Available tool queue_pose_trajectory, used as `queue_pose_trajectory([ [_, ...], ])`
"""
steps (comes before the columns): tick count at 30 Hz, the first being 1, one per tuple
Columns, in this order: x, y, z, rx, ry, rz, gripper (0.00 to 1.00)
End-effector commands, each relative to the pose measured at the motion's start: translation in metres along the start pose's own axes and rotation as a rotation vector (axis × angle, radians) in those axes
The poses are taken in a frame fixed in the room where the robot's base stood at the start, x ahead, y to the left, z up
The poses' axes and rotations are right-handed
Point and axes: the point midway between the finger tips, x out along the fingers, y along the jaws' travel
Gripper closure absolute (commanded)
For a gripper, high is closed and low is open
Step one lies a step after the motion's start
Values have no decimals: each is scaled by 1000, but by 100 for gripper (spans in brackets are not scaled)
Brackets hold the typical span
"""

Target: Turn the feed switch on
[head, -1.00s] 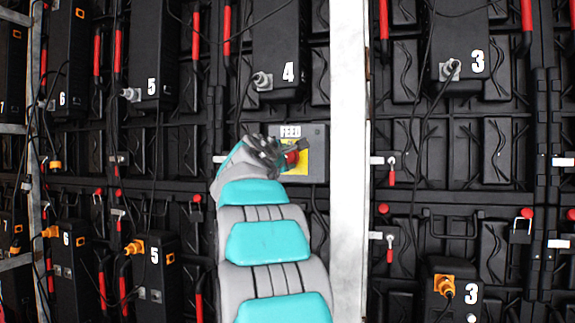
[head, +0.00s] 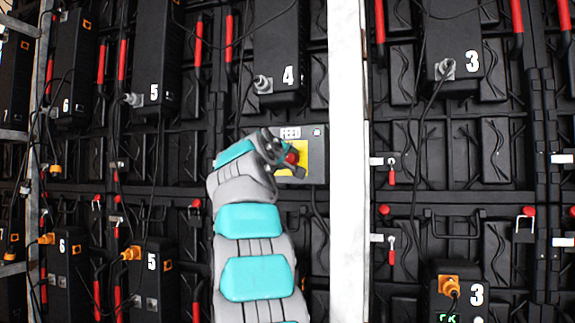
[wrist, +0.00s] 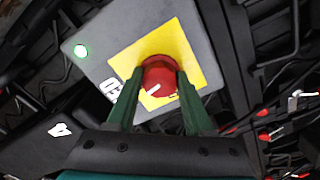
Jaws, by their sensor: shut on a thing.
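The feed switch is a round red knob (wrist: 158,72) with a white pointer mark, on a yellow square plate (wrist: 192,40). The plate sits on a grey box (head: 318,165) labelled "FEED". In the wrist view, my gripper (wrist: 158,84) has its two green fingers on either side of the knob, shut on it. The pointer mark slants across the knob's face. A small round lamp (wrist: 81,50) at the box's corner looks lit, whitish green. In the head view, my gripper (head: 283,151) partly covers the yellow plate and the red knob (head: 292,157).
A pale vertical post (head: 347,200) stands just right of the box. Black panels with numbered units, such as unit 4 (head: 277,50) above, cables and red handles fill the wall. A small green readout (head: 447,318) shows under the lower unit 3.

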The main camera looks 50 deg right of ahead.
Motion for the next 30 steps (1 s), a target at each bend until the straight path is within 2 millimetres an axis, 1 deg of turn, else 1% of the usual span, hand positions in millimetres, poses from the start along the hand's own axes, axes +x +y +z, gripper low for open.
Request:
queue_pose_trajectory([
  [1, 2, -4, 2, 28, -4, -4, 100],
  [12, 1, -2, 1, 156, -3, -1, 100],
  [29, 1, -2, 2, 176, -5, -3, 100],
  [30, 1, -2, 2, 176, -5, -3, 44],
])
